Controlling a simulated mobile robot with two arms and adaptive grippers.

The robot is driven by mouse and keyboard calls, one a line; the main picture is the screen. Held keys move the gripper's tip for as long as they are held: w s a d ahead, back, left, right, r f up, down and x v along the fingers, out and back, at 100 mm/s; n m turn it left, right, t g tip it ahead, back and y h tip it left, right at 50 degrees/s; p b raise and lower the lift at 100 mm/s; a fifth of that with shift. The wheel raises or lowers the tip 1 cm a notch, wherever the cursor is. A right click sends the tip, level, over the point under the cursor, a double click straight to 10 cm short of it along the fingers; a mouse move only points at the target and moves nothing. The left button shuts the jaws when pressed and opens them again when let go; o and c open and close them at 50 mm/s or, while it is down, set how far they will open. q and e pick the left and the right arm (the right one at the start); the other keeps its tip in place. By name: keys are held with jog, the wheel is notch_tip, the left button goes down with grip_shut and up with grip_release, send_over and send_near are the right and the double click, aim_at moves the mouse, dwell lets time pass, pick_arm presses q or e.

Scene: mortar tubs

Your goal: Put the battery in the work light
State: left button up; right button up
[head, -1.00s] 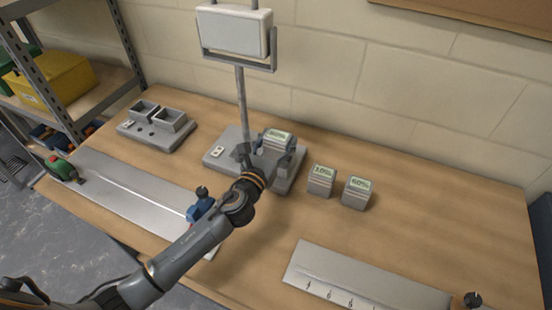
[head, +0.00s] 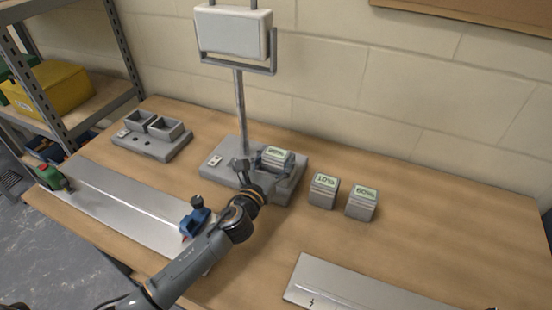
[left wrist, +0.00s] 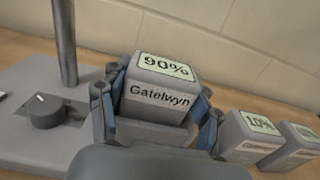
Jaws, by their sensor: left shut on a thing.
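The work light has a white lamp head (head: 233,32) on a pole that rises from a grey base (head: 226,171). A grey battery marked 90% and "Gatelwyn" (left wrist: 160,92) is held upright between the fingers of my left gripper (left wrist: 158,120). In the head view, my left gripper (head: 273,165) is at the right part of the work light's base, with the battery (head: 277,153) in it. The fingers and base hide the battery's bottom, so I cannot tell whether it is seated. A dark knob (left wrist: 45,111) sits on the base. My right gripper is not in view.
Two more batteries, 10% (head: 323,191) and 60% (head: 361,204), stand right of the base. A grey two-bay unit (head: 150,142) stands at the back left. Metal plates lie along the front, one with a blue clamp (head: 195,220).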

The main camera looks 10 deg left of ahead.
pick_arm(q)
jog(key=o, duration=1.5)
jog(key=shift+o, duration=0.2)
jog(key=shift+r, duration=0.15)
jog(key=shift+s+a, duration=0.1)
jog(key=shift+s, duration=0.2)
jog(key=s+a+b, duration=0.1)
jog(key=s+a, duration=0.1)
jog(key=s, duration=0.9)
jog(key=shift+s+a, duration=0.1)
